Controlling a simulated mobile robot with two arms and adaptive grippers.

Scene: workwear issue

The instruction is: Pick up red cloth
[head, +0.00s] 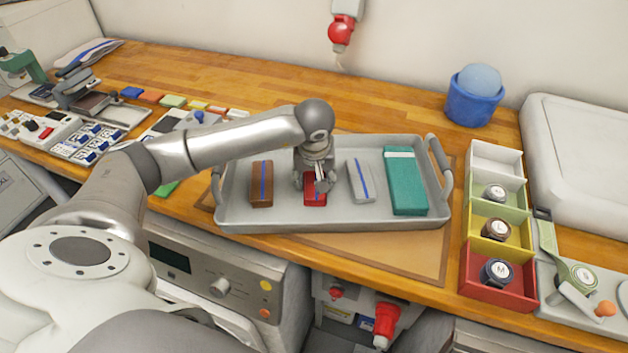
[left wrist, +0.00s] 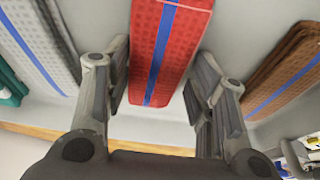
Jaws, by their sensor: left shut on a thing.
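The red cloth (head: 314,199), folded into a block with a blue stripe, is in the grey tray (head: 265,221) between a brown cloth and a light grey cloth. My left gripper (head: 316,182) points down over it, shut on it and partly covering it. In the left wrist view the red cloth (left wrist: 188,30) runs between the two fingers (left wrist: 165,78). I see no clear gap between the cloth and the tray floor. My right gripper is not in view.
The brown cloth (head: 262,184), the grey cloth (head: 361,181) and a teal block (head: 405,183) share the tray. Colored bins (head: 501,289) stand to the right, a blue tub (head: 471,107) behind. Several small items lie on the left of the wooden counter (head: 390,100).

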